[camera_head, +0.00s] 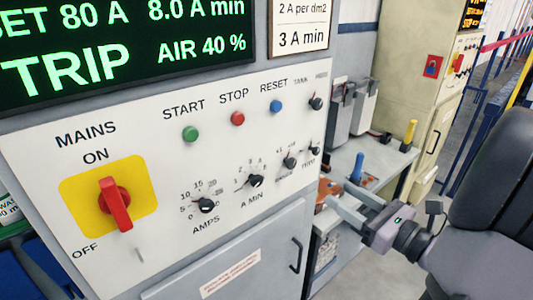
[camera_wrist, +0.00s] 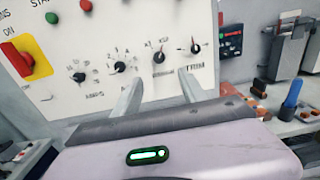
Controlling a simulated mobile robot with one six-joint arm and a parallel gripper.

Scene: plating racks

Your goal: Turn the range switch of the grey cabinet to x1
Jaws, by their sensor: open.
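The grey cabinet (camera_head: 268,243) has a white sloped control panel (camera_head: 137,180). The small black knob with a tiny label that looks like x1 at its upper left, apparently the range switch (camera_head: 289,162), sits right of the A MIN knob (camera_head: 256,181). It also shows in the wrist view (camera_wrist: 158,57); its exact setting is too small to read surely. My gripper (camera_head: 336,197) is open and empty, in front of the panel's right part. In the wrist view its two fingers (camera_wrist: 158,86) point towards the panel, below the switch and apart from it.
A similar black knob (camera_head: 314,150) sits just right of the switch, and the TANK knob (camera_head: 316,103) is above. The red MAINS switch (camera_head: 117,203) is at left. A bench with a blue-handled item (camera_head: 357,166) stands right of the cabinet. A beige cabinet (camera_head: 408,50) stands behind.

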